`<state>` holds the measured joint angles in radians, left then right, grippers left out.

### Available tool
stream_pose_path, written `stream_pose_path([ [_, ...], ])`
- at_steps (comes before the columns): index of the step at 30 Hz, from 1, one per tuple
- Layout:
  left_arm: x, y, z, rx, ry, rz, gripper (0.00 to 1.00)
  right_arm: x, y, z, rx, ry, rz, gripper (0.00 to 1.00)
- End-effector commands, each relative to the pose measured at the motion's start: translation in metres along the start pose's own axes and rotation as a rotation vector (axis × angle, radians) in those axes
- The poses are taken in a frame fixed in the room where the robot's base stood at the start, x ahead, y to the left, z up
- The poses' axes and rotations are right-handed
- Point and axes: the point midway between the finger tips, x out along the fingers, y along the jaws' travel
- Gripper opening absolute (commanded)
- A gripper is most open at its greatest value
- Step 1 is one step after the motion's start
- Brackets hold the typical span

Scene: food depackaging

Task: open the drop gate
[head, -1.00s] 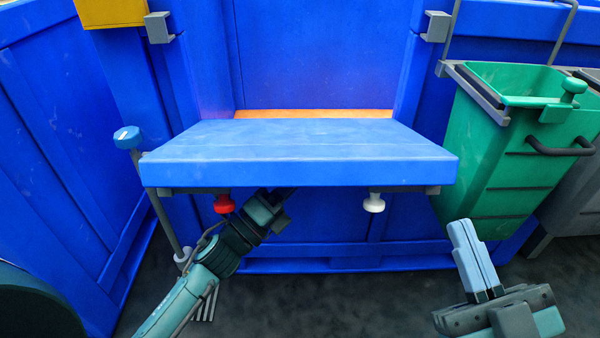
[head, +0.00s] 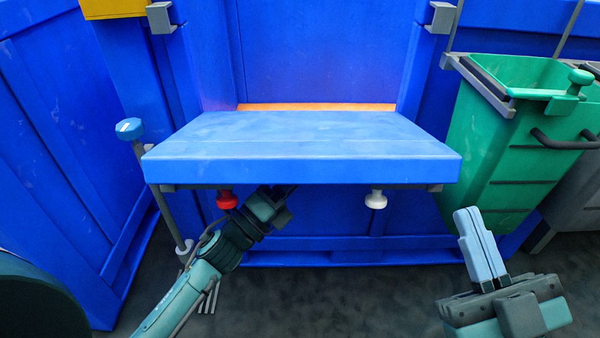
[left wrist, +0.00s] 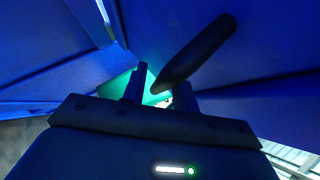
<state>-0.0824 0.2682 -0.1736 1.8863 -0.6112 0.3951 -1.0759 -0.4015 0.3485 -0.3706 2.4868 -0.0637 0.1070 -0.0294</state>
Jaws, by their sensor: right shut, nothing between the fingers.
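A blue shelf (head: 300,140) juts out from the blue wall, with an orange strip (head: 318,107) at its back edge. I cannot tell for sure which part is the drop gate. A red knob (head: 226,200) and a white knob (head: 376,199) hang under its front edge. My left gripper (head: 286,200) is under the shelf, right of the red knob; its tips are partly hidden. In the left wrist view my left gripper (left wrist: 160,88) has its fingers apart, with a dark rod (left wrist: 200,50) by them; contact is unclear.
A green bin (head: 510,150) hangs at the right, with a green knob and dark handle. A blue-topped post (head: 130,130) stands left of the shelf. A blue crate wall (head: 50,150) closes the left side. The floor (head: 350,300) between my arms is clear.

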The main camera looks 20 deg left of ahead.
Motion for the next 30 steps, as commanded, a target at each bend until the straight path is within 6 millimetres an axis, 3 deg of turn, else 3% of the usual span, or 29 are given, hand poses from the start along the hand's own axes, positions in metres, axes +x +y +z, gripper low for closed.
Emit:
stream_pose_path([
  [8,-0.006,-0.006,0.002,0.000,-0.001,-0.014,0.36,0.001,0.001,-0.001,0.001,-0.003,0.000,0.00],
  [21,-0.098,-0.002,0.002,-0.001,-0.003,-0.001,0.36,-0.006,-0.004,0.009,0.064,-0.100,0.011,0.00],
  [30,-0.130,-0.002,0.002,0.001,-0.003,-0.006,0.36,-0.011,-0.007,0.016,0.094,-0.143,0.020,0.00],
])
